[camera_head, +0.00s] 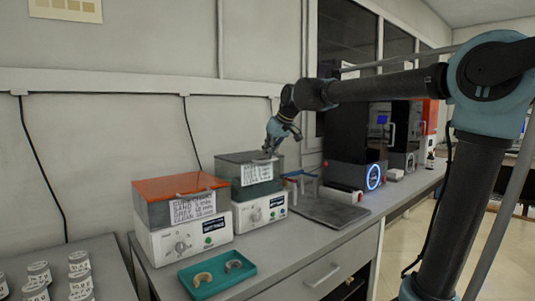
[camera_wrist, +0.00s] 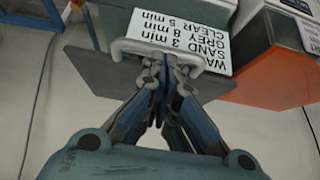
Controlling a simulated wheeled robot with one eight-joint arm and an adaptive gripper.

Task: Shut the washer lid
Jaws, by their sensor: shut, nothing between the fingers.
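The washer (camera_head: 262,212) is the right one of two white-based machines on the bench. Its dark, tinted lid (camera_head: 240,158) looks down and about level in the head view; I cannot tell whether a small gap is left. A white label (camera_head: 257,172) with times is on its front, and shows upside down in the wrist view (camera_wrist: 180,40). My gripper (camera_head: 268,152) is shut and empty at the lid's front top edge. In the wrist view its fingertips (camera_wrist: 166,62) are at a pale bar handle (camera_wrist: 130,47) beside the label; contact is unclear.
A similar machine with an orange lid (camera_head: 180,187) stands close on the left. A teal tray (camera_head: 218,275) with two curved pieces lies in front. A grey mat (camera_head: 330,209) and small frame lie right, before a dark printer (camera_head: 350,145). White-lidded jars (camera_head: 80,275) stand far left.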

